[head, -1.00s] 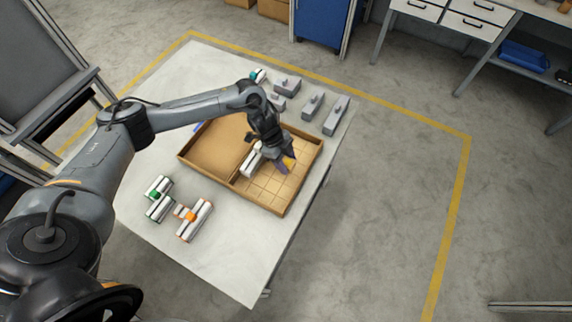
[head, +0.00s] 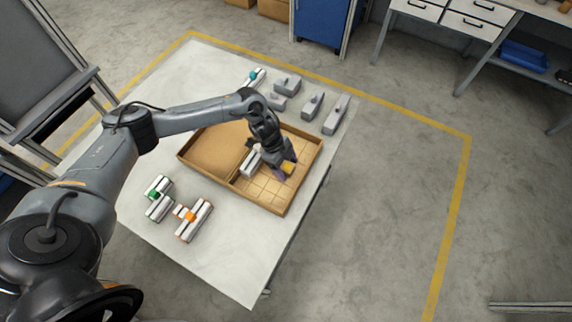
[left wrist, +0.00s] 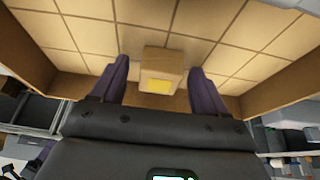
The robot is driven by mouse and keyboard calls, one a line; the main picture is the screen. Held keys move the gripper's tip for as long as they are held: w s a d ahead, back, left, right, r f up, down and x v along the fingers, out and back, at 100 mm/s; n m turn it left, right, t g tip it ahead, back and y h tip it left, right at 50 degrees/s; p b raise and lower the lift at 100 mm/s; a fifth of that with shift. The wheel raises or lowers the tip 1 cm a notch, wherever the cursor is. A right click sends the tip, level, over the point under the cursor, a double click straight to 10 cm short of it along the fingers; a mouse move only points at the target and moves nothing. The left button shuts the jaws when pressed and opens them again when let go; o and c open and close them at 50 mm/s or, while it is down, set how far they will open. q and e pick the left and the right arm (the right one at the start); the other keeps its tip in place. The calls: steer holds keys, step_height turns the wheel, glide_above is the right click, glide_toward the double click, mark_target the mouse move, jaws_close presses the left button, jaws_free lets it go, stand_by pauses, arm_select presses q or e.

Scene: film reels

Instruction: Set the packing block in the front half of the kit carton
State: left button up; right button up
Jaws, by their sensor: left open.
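The kit carton (head: 217,182) is a shallow tan box on the table, with one plain half and one half marked with a grid. The packing block (left wrist: 162,66) is a small tan block with a yellow patch. It sits on the gridded floor in the left wrist view, and its yellow part shows beside my gripper in the head view (head: 288,167). My left gripper (left wrist: 160,88) is open, its purple fingers on either side of the block with small gaps. In the head view the gripper (head: 284,167) is low over the gridded half. My right gripper is out of view.
A white piece (head: 250,163) stands in the carton beside my gripper. Green-marked (head: 158,187) and orange-marked (head: 194,220) white pieces lie at the front left. Several grey blocks (head: 312,106) and a teal-marked piece (head: 256,77) stand behind the carton. The table's front is clear.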

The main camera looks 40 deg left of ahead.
arm_select(q)
steer(key=shift+r, duration=0.15)
steer(key=p+v, duration=0.1)
steer(key=v, duration=1)
steer(key=s+d+f+t+h, duration=0.2)
steer(key=d+t, duration=0.4)
steer(key=d, duration=1.8)
steer(key=s+a+n+g+y, duration=0.1)
steer(key=s+a+n+y, duration=0.2)
steer(key=s, duration=0.6)
steer(key=s+a+n+g+y, duration=0.2)
steer(key=s+a+n+y, duration=0.1)
steer(key=s+a+n, duration=0.5)
steer(key=shift+s+a+r+n, duration=0.3)
steer(key=shift+s+n, duration=0.3)
steer(key=shift+n, duration=0.5)
